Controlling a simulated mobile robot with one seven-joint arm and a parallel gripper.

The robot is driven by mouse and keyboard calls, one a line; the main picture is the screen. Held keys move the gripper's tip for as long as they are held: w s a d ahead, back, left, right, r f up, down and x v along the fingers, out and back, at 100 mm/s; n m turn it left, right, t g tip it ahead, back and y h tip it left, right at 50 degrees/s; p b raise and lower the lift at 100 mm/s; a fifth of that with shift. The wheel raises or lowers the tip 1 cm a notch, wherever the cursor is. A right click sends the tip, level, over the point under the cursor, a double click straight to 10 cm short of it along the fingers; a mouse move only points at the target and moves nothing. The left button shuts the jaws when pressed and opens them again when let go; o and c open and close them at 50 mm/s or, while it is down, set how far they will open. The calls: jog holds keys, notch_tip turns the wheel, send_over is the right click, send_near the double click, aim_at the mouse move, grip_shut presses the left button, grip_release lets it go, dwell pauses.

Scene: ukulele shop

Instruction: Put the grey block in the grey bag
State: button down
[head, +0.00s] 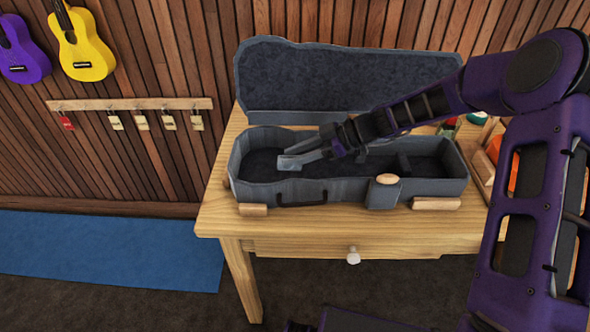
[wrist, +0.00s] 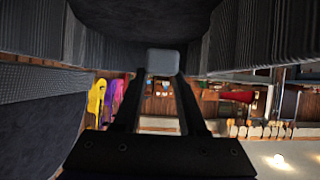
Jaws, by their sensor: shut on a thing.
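The grey bag (head: 300,190) is an open, ukulele-shaped case on the wooden table, its lid (head: 340,80) raised at the back. My gripper (head: 318,153) reaches in from the right and is at the left part of the case's hollow. It is shut on the grey block (head: 291,162), a small light-grey piece. The block shows between the fingertips in the wrist view (wrist: 162,61). It appears within the case's outline; I cannot tell whether it touches the lining.
Wooden pieces (head: 436,204) lie along the table's front edge, and one (head: 387,179) is at the case's front wall. Green and red things stand behind the case at right, partly hidden by my arm. Ukuleles (head: 82,45) hang on the left wall above a tag rack (head: 130,104).

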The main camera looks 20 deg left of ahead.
notch_tip(320, 180, down, 6)
jog(key=shift+r, duration=0.25)
jog(key=shift+c, duration=2.3)
grip_release()
jog(key=shift+d+r, duration=0.1)
jog(key=v, duration=1.1)
jog(key=shift+d+r, duration=0.1)
jog(key=shift+d, duration=0.3)
